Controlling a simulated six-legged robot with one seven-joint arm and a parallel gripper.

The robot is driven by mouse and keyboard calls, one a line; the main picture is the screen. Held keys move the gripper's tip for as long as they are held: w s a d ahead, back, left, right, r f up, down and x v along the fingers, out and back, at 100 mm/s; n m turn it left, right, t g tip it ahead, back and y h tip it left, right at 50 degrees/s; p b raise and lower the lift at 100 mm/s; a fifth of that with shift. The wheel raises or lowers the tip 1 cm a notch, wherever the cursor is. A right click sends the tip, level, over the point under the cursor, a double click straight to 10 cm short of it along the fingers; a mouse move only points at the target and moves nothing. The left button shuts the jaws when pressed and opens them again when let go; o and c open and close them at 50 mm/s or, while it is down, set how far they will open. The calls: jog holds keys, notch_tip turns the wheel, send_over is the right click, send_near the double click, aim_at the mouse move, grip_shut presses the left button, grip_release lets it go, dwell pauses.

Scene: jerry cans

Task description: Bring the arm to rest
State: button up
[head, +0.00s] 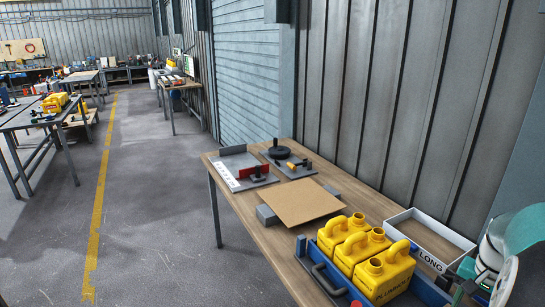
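My arm (499,250), white and teal, shows at the right edge, beside the right end of the blue crate. Dark and green parts at its lower left (458,285) may belong to my gripper. They are small and cut off by the picture edge, so I cannot tell whether the fingers are open or shut. I see nothing clearly held.
A wooden bench (237,203) runs along the wall. A blue crate (331,288) holds yellow jerry cans (384,276). A white tray marked LONG (424,251), a brown board (300,203) and fixtures (249,172) lie around it.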

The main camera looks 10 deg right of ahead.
jog(key=w+a+r+n+t+h, duration=0.1)
jog(key=w+a+r+n, duration=0.2)
jog(key=a, duration=0.6)
jog(key=w+a+r+n+t, duration=0.1)
jog(key=w+a+r+n, duration=0.25)
jog(key=a, duration=0.55)
jog(key=s+a+r+n+t, duration=0.1)
jog(key=s+a+n, duration=0.2)
jog(key=a, duration=0.6)
jog(key=s+a+r+n+t+y, duration=0.1)
jog(key=s+a+n+t, duration=0.1)
jog(key=a, duration=0.6)
jog(key=shift+s+a+r+n+t, duration=0.3)
jog(key=shift+s+a+r+n, duration=0.05)
jog(key=shift+s+n, duration=0.1)
